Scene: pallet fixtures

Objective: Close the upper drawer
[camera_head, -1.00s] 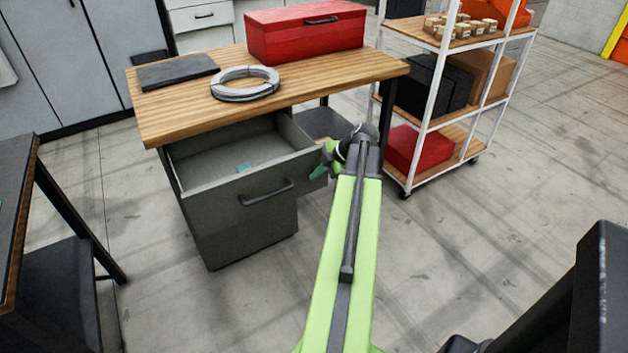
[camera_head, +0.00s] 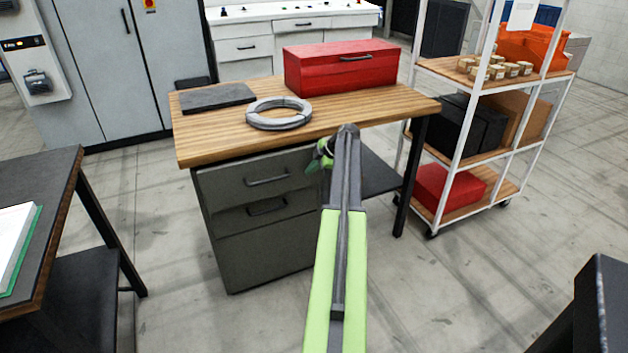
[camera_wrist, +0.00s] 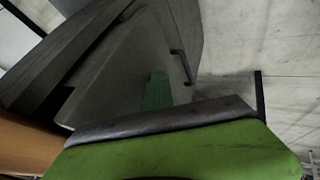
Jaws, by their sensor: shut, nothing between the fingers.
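The upper drawer (camera_head: 232,181) is the top grey front of the cabinet under the wooden workbench (camera_head: 220,138). Its front looks flush, or nearly flush, with the cabinet, and no inside shows. Its dark bar handle (camera_head: 267,181) faces me. My gripper (camera_head: 317,164) is shut and empty at the right edge of the drawer front; I cannot tell if it touches. In the wrist view my green fingers (camera_wrist: 157,92) are in front of a grey cabinet face with a dark handle (camera_wrist: 181,66).
A lower drawer (camera_head: 240,219) sits shut below. A red toolbox (camera_head: 340,68), a cable coil (camera_head: 278,113) and a dark slab (camera_head: 214,97) lie on the bench. A white shelf cart (camera_head: 456,150) stands right, a dark table (camera_head: 45,190) left. Floor in front is clear.

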